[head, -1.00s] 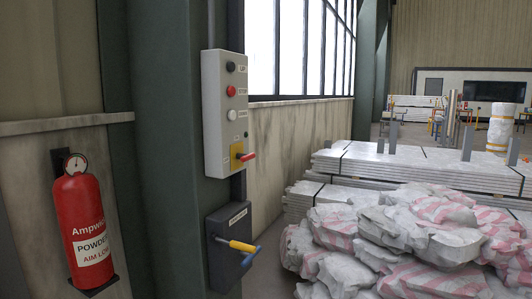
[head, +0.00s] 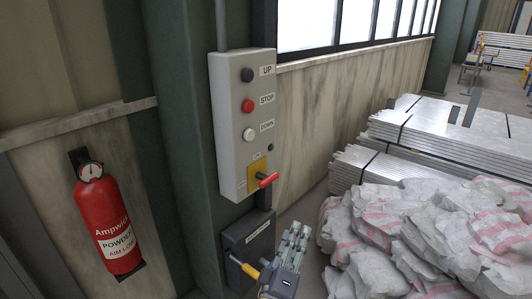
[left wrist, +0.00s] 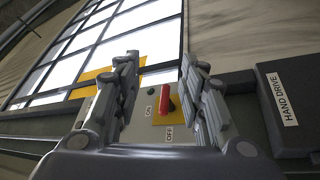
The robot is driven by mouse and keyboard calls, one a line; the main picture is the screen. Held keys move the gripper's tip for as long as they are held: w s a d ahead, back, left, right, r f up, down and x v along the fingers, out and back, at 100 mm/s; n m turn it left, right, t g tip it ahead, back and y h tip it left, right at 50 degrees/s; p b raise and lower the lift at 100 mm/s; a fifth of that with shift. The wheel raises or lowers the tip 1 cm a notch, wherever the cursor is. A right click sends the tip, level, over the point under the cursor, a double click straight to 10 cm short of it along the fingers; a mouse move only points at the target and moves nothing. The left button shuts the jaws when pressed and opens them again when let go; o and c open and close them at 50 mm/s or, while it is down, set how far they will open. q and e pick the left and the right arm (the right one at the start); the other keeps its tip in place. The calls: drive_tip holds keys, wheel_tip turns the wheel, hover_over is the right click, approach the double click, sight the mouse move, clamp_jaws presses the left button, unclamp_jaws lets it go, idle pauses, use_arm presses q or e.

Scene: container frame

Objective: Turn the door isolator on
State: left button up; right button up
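The door isolator is a red handle (head: 267,180) on a yellow plate (head: 257,171), low on the grey control box (head: 240,120). In the left wrist view the red handle (left wrist: 167,98) shows between the fingers, with ON and OFF labels beside its yellow plate (left wrist: 165,116). Which label it points to is hard to tell. My left gripper (head: 295,232) is below and right of the handle in the head view, fingers pointing up. In the left wrist view the left gripper (left wrist: 160,62) is open, fingers apart and empty. My right gripper is not in view.
The dark hand drive box (head: 247,238) with a yellow-gripped crank (head: 246,267) is below the control box, close to my left gripper. A fire extinguisher (head: 107,222) hangs at left. Bags (head: 400,235) and stacked panels (head: 440,138) are at right.

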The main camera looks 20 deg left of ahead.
sight(266, 183)
use_arm(q)
drive_tip(key=w+a+r+n+g+y+p, duration=0.2)
drive_tip(key=a+r+n+g+y+p, duration=0.35)
drive_tip(key=a+r+n+y, duration=0.35)
drive_tip(key=shift+n+t+h, duration=0.3)
drive_tip(key=shift+t+h, duration=0.15)
drive_tip(key=shift+h, duration=0.25)
drive_tip(key=w+f, duration=0.1)
drive_tip(key=w, duration=0.2)
drive_tip(key=w+a+p, duration=0.1)
drive_tip(key=w, duration=0.2)
drive_tip(key=w+a+f+p, duration=0.1)
drive_tip(key=w, duration=0.2)
drive_tip(key=shift+w+a+f, duration=0.25)
drive_tip(key=shift+w+f, duration=0.1)
drive_tip(key=shift+w, duration=0.05)
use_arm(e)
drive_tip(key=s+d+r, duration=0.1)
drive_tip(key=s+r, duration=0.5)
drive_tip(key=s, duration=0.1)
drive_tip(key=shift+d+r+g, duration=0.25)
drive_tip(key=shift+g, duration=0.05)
use_arm(q)
clamp_jaws()
